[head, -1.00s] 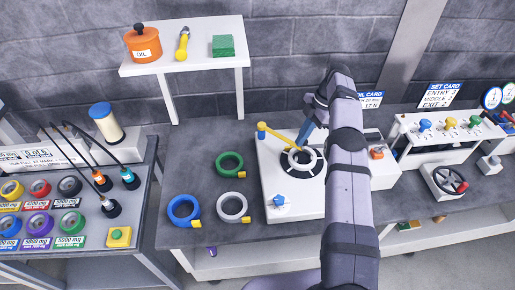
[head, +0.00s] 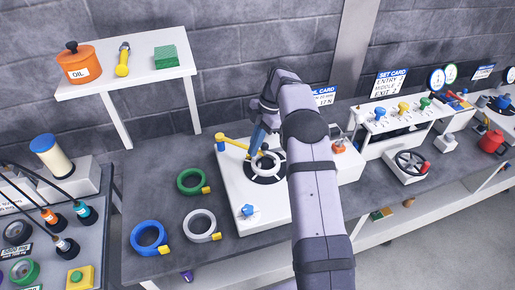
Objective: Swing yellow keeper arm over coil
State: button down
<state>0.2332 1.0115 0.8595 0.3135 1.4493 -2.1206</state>
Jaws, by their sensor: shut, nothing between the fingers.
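The yellow keeper arm (head: 232,142) is a thin bar on a blue pivot post (head: 220,146) at the back left of the white feed unit (head: 233,196). It reaches right toward the dark reel, which has a white spoked ring (head: 279,170) on top. Whether a coil sits under the ring is hard to tell. My gripper (head: 256,150) is shut and empty, its blue-grey fingers pointing down by the far edge of the reel, close to the free end of the keeper arm. Whether they touch is unclear. My arm hides the unit's right side.
Green (head: 191,181), blue (head: 148,238) and grey (head: 201,225) coils with yellow tabs lie on the bench left of the unit. A blue star knob (head: 247,211) is on the unit's front. A shelf (head: 128,84) stands behind; a lever panel (head: 400,118) stands right.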

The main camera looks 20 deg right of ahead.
jog(key=w+p+v, duration=0.1)
jog(key=p+v, duration=0.5)
jog(key=v, duration=0.4)
jog(key=shift+a, duration=0.2)
jog(key=shift+f+p, duration=0.1)
jog(key=shift+p, duration=0.25)
dwell(0.5)
jog(key=s+a+r+m+h+b, duration=0.1)
jog(key=s+a+m, duration=0.2)
jog(key=s+m, duration=0.3)
jog(key=s+a+m+h+b, duration=0.1)
jog(key=s+a+m, duration=0.2)
jog(key=s+m, duration=0.25)
jog(key=s+f+m+h, duration=0.1)
jog(key=s+f+m, duration=0.2)
jog(key=s, duration=0.7)
jog(key=s+a+f+m+t+b, duration=0.1)
jog(key=s+f+m, duration=0.2)
jog(key=s+m, duration=0.3)
jog(key=s, duration=0.5)
jog(key=shift+s+a+f+h+b, duration=0.3)
jog(key=shift+f+h, duration=0.05)
jog(key=shift+h, duration=0.05)
